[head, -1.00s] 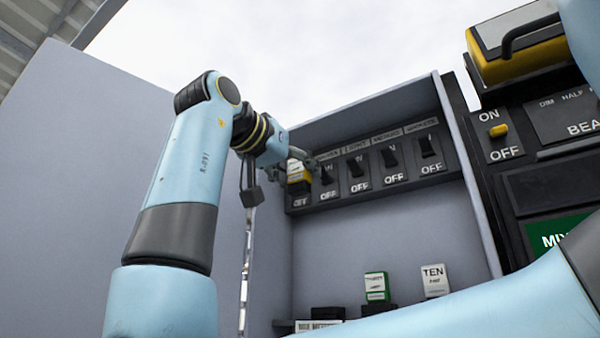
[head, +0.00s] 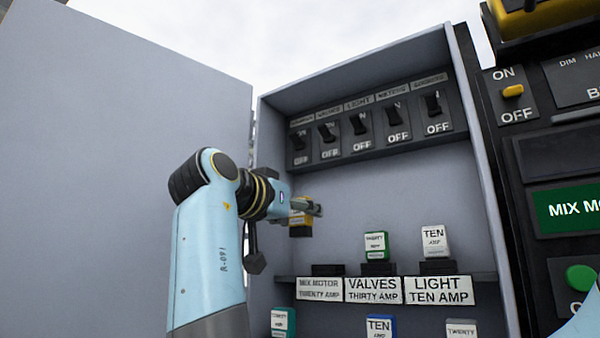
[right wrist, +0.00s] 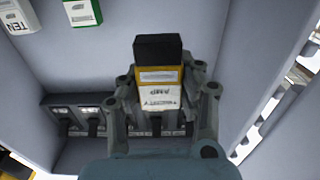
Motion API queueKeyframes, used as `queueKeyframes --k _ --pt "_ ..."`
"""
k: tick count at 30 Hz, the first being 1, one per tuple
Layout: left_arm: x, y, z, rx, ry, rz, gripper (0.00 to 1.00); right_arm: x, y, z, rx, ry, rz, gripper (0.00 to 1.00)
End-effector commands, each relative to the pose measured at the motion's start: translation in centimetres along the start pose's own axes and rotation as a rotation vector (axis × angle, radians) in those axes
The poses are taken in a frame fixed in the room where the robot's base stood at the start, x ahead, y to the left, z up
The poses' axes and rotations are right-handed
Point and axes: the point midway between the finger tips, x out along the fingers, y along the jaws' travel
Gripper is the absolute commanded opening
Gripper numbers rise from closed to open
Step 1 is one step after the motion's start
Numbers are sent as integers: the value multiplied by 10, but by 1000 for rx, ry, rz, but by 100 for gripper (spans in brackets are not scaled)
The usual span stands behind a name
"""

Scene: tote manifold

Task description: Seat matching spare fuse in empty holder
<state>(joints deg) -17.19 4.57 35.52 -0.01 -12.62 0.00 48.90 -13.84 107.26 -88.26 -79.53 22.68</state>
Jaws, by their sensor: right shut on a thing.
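My right gripper (head: 308,207) is shut on a yellow fuse (head: 300,222) with a white label and black end, held in the air inside the cabinet, left of centre. In the right wrist view the yellow fuse (right wrist: 160,77) sits between the fingers (right wrist: 162,100); its upside-down label appears to read TWENTY AMP. The empty black holder (head: 327,270) is above the MIX MOTOR TWENTY AMP label (head: 319,288), below and apart from the fuse. My left gripper is not in view.
A green fuse (head: 376,246) stands in the VALVES holder and a white fuse (head: 434,241) in the LIGHT holder. A row of OFF switches (head: 360,127) is above. Teal (head: 284,322), blue-topped (head: 381,327) and white (head: 461,328) fuses are below. The cabinet door (head: 120,150) stands open left.

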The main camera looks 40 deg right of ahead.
Motion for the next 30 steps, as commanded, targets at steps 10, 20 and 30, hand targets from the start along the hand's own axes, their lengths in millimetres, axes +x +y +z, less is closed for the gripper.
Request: queueKeyframes --k 10,20,30 --pt "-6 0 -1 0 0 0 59 14 -1 7 0 3 4 3" --pt "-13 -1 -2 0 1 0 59 39 -1 6 0 2 3 3" --pt "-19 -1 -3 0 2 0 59 65 -1 6 0 3 3 3"
